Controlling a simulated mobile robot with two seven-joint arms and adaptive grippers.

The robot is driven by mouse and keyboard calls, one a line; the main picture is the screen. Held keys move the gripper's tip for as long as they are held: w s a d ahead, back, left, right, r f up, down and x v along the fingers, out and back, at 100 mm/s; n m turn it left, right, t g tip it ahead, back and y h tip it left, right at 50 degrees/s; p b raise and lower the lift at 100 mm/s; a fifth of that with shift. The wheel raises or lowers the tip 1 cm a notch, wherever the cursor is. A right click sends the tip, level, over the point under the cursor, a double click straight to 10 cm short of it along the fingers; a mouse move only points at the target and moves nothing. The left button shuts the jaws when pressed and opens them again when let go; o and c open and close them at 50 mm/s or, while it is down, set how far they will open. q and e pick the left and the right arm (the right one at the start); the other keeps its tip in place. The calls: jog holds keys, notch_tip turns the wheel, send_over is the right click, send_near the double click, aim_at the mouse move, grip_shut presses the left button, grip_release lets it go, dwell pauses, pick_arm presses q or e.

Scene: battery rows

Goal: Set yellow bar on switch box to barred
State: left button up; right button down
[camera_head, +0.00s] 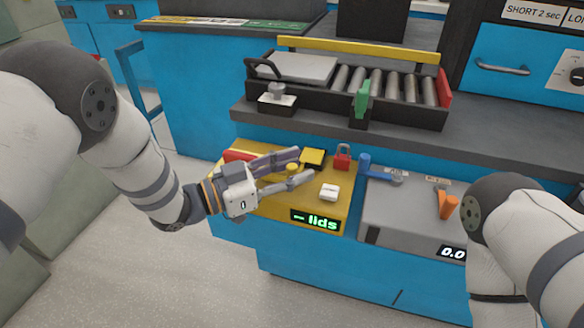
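A long yellow bar (360,49) runs along the back edge of a dark open box (400,116), which stands on the grey counter. I take this box to be the switch box, but no label on it is readable. It holds a row of grey cylinders (375,82) and a grey plate (297,66). A green piece (362,99) is at its front and a red one (444,88) at its right end. My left gripper (306,166) is open over the yellow panel, below and in front of the box, with a small yellow knob (292,167) between its fingers. My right gripper is out of view.
The yellow panel (275,205) reads "lids" and carries a white block (329,192), a yellow-black block (312,158) and a red padlock (343,156). The grey panel (400,222) beside it has blue (365,164) and orange (448,207) handles. A dark cabinet stands behind the box.

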pick_arm(q)
grip_shut()
jog(key=shift+w+a, duration=0.25)
jog(key=shift+a, duration=0.45)
jog(key=shift+w+a, duration=0.2)
jog(key=shift+a, duration=0.45)
grip_release()
